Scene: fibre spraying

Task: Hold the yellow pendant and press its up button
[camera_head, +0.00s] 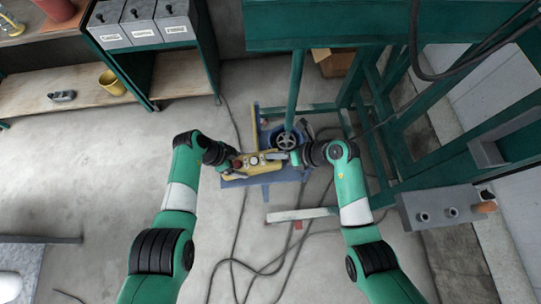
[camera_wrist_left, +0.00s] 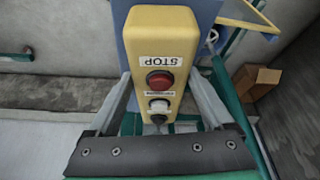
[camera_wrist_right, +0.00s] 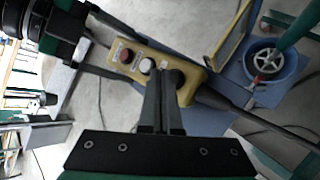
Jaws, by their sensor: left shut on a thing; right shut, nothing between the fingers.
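The yellow pendant (camera_head: 259,171) is held across the front of the blue stand in the head view. My left gripper (camera_head: 234,162) is shut on it. In the left wrist view the pendant (camera_wrist_left: 162,40) lies between both fingers, with an upside-down STOP label, a red button (camera_wrist_left: 160,81), a white button (camera_wrist_left: 159,106) and a dark one partly visible. My right gripper (camera_head: 292,157) is shut and empty. In the right wrist view its fingertips (camera_wrist_right: 170,76) are over the pendant's (camera_wrist_right: 190,73) end, beside the white button; contact cannot be told. They partly hide a dark button there.
A blue stand (camera_head: 265,192) with a handwheel (camera_head: 286,141) is just behind the pendant. Green frame posts (camera_head: 296,85) rise behind and to the right. Cables (camera_head: 236,245) lie on the floor in front. A cardboard box (camera_head: 334,64) sits at the back.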

